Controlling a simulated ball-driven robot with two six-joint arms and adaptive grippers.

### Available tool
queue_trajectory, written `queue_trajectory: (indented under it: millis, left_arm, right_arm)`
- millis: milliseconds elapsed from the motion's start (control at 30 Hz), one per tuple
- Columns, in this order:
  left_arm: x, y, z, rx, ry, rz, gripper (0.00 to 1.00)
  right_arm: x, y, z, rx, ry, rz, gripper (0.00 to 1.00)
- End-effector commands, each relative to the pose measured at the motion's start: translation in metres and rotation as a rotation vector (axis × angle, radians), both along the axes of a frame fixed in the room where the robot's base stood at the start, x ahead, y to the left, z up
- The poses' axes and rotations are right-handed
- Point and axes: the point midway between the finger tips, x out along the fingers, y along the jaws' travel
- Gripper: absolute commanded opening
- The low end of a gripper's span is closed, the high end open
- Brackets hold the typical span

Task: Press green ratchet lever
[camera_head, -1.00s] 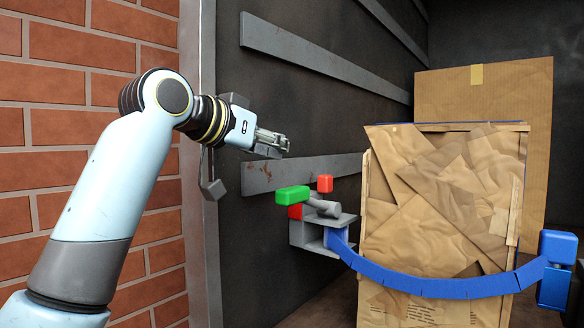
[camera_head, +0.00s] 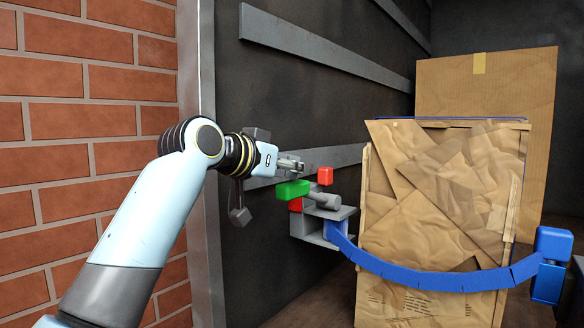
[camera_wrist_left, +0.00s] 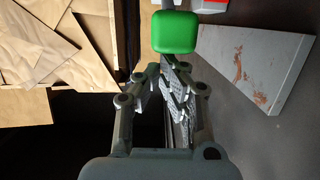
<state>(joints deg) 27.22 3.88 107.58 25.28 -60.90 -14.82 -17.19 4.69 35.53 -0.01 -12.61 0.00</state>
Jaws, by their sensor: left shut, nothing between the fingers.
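The green ratchet lever (camera_head: 293,190) sticks out from a grey ratchet housing (camera_head: 346,213) on the dark wall, with red parts (camera_head: 325,176) beside it. My left gripper (camera_head: 298,166) is shut and empty. In the head view it appears just above the green lever; I cannot tell whether they touch. In the left wrist view the green lever end (camera_wrist_left: 174,32) lies just beyond the closed fingertips (camera_wrist_left: 174,75). A blue strap (camera_head: 430,284) runs from the ratchet across the front of a paper-wrapped load. My right gripper is not in view.
The wrapped load (camera_head: 440,200) stands right of the ratchet, with a tall cardboard box (camera_head: 490,85) behind it. A blue strap anchor (camera_head: 551,262) is at the right. Grey rails (camera_head: 310,45) cross the dark wall. A brick wall (camera_head: 90,100) and grey post (camera_head: 202,265) are at the left.

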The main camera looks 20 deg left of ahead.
Motion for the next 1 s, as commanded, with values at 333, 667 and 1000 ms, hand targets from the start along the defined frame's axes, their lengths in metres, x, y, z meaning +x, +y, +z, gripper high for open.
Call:
queue_trajectory:
  millis: [333,667,1000]
  left_arm:
    - [-0.005,0.002,-0.011,-0.019,-0.049,0.0,0.0]
    - [-0.01,0.004,-0.024,-0.038,-0.105,0.0,0.0]
    - [-0.022,0.008,-0.065,-0.102,-0.278,0.0,0.0]
  right_arm:
    - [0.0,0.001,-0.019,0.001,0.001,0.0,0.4]
    - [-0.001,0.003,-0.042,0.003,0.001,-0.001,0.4]
    - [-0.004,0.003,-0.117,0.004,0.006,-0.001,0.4]
